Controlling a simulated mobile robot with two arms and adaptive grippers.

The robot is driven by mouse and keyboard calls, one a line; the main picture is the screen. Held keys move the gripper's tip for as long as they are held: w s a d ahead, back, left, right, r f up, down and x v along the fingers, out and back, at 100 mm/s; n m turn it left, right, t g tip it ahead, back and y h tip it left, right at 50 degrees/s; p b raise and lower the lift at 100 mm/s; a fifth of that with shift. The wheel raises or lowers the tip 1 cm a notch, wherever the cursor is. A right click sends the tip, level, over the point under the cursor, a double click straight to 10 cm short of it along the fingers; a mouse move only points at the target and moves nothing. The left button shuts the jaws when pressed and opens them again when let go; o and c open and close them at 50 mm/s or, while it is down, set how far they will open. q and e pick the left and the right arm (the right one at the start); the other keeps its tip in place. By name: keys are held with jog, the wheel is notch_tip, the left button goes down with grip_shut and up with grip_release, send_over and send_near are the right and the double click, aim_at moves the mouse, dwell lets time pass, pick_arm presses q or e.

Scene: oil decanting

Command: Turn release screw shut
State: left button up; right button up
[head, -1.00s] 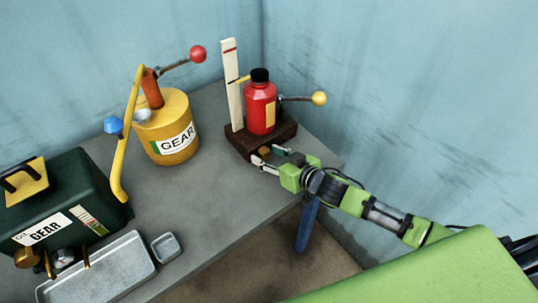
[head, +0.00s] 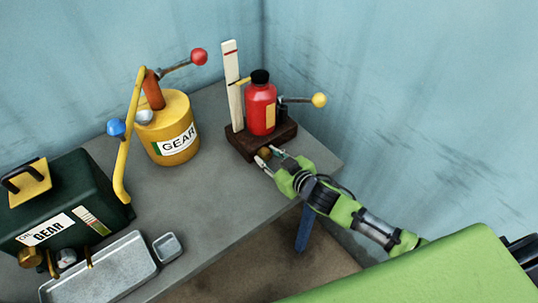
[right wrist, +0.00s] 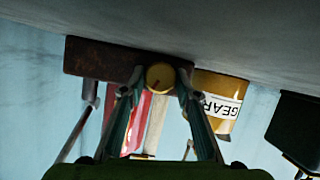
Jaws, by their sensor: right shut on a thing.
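The release screw is a round brass-yellow knob (right wrist: 160,76) on the front of the dark brown base block (head: 243,146). It also shows small in the head view (head: 264,152). A red bottle (head: 261,108) with a black cap stands upright on the block. My right gripper (head: 270,156) is at the front of the block, shut on the knob. In the right wrist view, its two fingertips (right wrist: 160,78) press on either side of the knob. Whether the screw is tight cannot be told. My left gripper is not in view.
A white gauge strip (head: 232,88) and a yellow-balled lever (head: 319,100) flank the bottle. A yellow GEAR drum (head: 167,135) with a pump stands to the left. A dark green GEAR case (head: 60,195) and metal tray (head: 105,270) are further left. Blue walls close off the back.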

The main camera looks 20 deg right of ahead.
jog(key=shift+a+f+n+t+h, duration=0.15)
jog(key=shift+n+t+h, duration=0.15)
jog(key=shift+n+h, duration=0.4)
jog(key=shift+n+h+b, duration=0.3)
jog(key=shift+n+b, duration=0.3)
jog(key=shift+n, duration=0.3)
jog(key=shift+t, duration=0.3)
jog(key=o, duration=1.1)
jog(key=shift+s, duration=0.1)
jog(key=shift+s, duration=0.15)
jog(key=v, duration=0.7)
jog(key=shift+s+r, duration=0.25)
jog(key=shift+r, duration=0.1)
